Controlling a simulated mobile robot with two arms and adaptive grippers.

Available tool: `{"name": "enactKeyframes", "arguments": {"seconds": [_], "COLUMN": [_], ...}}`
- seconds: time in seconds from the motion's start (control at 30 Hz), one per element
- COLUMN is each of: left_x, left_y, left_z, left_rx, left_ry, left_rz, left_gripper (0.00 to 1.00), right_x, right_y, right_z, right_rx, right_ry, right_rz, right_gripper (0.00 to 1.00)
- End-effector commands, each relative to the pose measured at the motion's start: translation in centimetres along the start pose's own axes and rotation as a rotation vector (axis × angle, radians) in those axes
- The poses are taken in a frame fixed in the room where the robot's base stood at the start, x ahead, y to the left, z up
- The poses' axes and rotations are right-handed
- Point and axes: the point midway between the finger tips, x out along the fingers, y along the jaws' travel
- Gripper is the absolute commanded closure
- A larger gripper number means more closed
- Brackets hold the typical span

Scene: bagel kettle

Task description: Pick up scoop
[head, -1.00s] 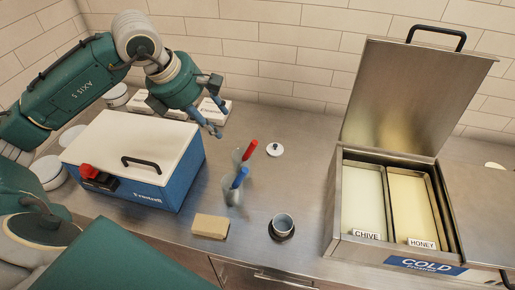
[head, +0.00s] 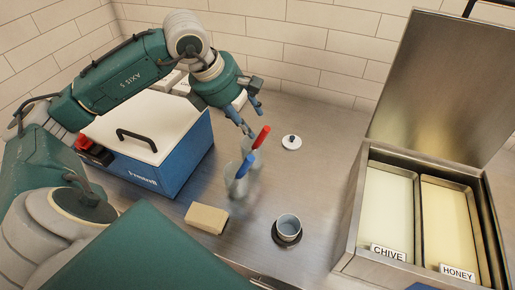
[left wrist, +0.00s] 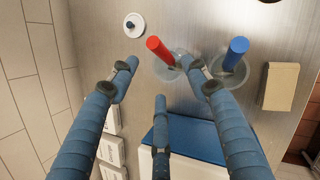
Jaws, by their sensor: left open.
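Two upright handles, one red (head: 261,137) and one blue (head: 245,165), stick out of two clear containers on the steel counter; they look like scoop or spreader handles. Their lower ends are hard to make out. My left gripper (head: 251,115) is open and empty, just above and behind the red handle, apart from it in the head view. In the left wrist view, the red handle (left wrist: 160,50) lies between the spread fingers, nearer the right one, and the blue handle (left wrist: 236,52) is to the right of them. My right gripper is not in view.
A blue box with a white lid (head: 145,125) stands left of the containers. A tan block (head: 206,218), a small cup (head: 288,226) and a round white lid (head: 291,142) lie nearby. An open cold bin (head: 370,157) with chive and honey trays stands right.

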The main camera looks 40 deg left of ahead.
Motion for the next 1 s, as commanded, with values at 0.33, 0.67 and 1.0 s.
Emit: {"name": "enactKeyframes", "arguments": {"seconds": [0.33, 0.67, 1.0], "left_x": [4.2, 8.3, 9.6], "left_y": [0.0, -0.3, -0.2], "left_z": [0.1, 0.8, 0.6], "left_rx": [0.0, -0.002, 0.0], "left_ry": [0.002, 0.001, 0.002], "left_rz": [-0.001, -0.004, 0.001], "left_gripper": [0.53, 0.53, 0.53], "right_x": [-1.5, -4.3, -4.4], "right_y": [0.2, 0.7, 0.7], "right_z": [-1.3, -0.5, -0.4], "right_rx": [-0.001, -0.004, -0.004], "right_ry": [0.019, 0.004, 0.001], "right_rz": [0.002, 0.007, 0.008], "right_gripper": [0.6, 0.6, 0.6]}}
